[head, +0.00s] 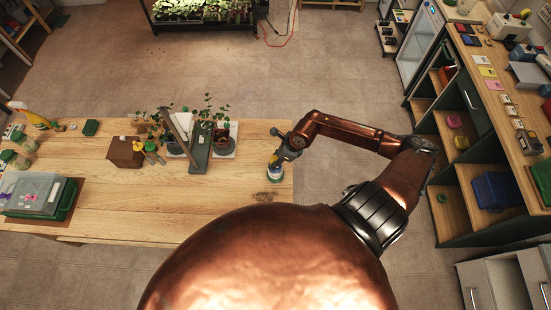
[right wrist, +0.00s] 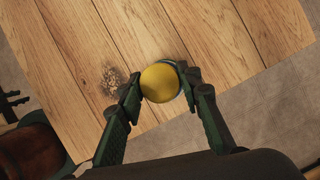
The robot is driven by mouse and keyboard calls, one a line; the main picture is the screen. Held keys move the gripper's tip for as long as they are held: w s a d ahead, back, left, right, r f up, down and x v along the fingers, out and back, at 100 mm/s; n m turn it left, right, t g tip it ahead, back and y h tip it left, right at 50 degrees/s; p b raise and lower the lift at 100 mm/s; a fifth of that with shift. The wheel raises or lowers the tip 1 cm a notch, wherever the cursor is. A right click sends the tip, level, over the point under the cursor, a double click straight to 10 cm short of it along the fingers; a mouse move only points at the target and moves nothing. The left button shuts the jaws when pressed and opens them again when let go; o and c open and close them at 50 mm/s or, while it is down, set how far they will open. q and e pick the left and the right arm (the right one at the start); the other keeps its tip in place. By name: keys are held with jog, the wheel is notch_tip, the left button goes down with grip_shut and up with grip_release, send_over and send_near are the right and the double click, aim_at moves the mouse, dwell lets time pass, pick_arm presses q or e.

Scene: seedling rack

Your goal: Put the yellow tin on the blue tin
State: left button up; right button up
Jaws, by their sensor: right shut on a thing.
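The yellow tin (right wrist: 160,84) shows its round yellow top in the right wrist view, between the fingers of my right gripper (right wrist: 163,88). The gripper is shut on it. A bluish edge of what looks like the blue tin (right wrist: 181,66) peeks out just beyond the yellow tin; the rest of it is hidden. In the head view my right gripper (head: 279,160) is above a small pale and blue tin shape (head: 274,177) near the table's right end. I cannot tell whether the two tins touch. My left gripper is not in view.
The wooden table (head: 150,205) is bare around the tins, with its right edge close by. Potted seedlings (head: 222,135), a slanted grey bar (head: 178,130) and a brown box (head: 125,152) stand to the left. A lidded clear box (head: 35,192) is at far left.

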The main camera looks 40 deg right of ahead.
jog(key=shift+f, duration=0.2)
jog(key=o, duration=1.2)
jog(key=shift+c, duration=0.2)
jog(key=shift+r, duration=0.2)
jog(key=shift+s+d+r, duration=0.15)
jog(key=shift+r, duration=0.2)
jog(key=b+v, duration=0.2)
jog(key=v, duration=0.9)
jog(key=shift+b, duration=0.35)
